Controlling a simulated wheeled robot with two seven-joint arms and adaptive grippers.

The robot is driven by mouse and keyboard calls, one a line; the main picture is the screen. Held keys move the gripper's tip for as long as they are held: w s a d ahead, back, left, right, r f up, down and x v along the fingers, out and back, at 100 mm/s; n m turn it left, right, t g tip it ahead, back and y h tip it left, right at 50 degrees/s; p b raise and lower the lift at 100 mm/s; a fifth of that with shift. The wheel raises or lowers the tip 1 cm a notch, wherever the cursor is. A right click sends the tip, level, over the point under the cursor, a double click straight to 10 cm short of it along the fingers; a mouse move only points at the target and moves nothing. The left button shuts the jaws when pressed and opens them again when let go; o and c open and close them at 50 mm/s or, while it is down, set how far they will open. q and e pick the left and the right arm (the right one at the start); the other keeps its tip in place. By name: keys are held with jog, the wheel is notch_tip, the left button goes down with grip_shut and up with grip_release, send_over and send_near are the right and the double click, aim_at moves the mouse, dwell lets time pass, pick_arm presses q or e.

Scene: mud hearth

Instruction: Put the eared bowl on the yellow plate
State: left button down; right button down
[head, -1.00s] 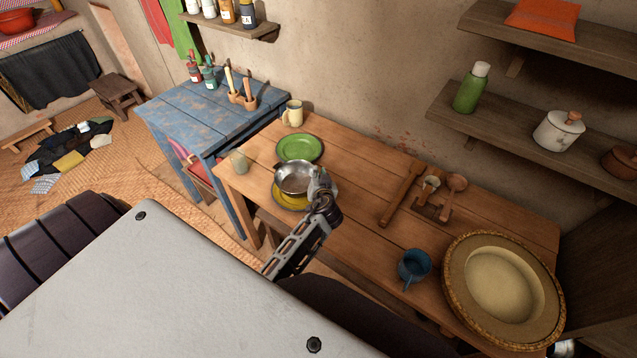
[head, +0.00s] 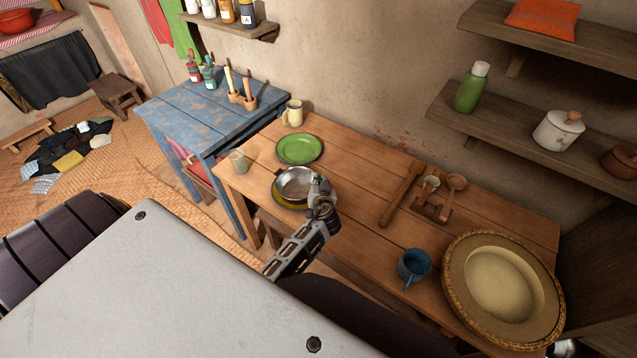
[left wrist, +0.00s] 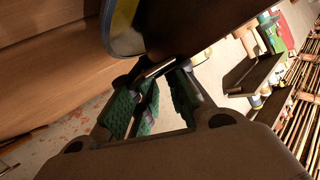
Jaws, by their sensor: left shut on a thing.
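The eared bowl (head: 293,184) is a shiny metal bowl, roughly level, over the yellow plate (head: 290,207). The plate shows as a yellow rim at the bowl's front and left; the rest is hidden under the bowl. I cannot tell whether the bowl touches the plate. My left gripper (head: 319,187) is at the bowl's right side, shut on its ear. In the left wrist view, the green-padded fingers of my left gripper (left wrist: 157,92) close around a thin metal piece of the bowl. My right gripper is not in view.
A green plate (head: 299,149) lies just behind the bowl, and a glass (head: 238,162) stands to the left. A cream mug (head: 293,113) stands at the back. A blue mug (head: 414,266), wooden utensils (head: 403,193) and a large woven tray (head: 453,307) are to the right.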

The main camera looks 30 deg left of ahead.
pick_arm(q)
jog(key=c, duration=1.4)
grip_release()
jog(key=shift+s+d+r, duration=0.15)
jog(key=shift+s+d, duration=0.15)
jog(key=shift+s, duration=0.15)
jog(key=shift+b+v, duration=0.75)
jog(key=shift+v, duration=4.7)
jog(key=shift+r, duration=0.1)
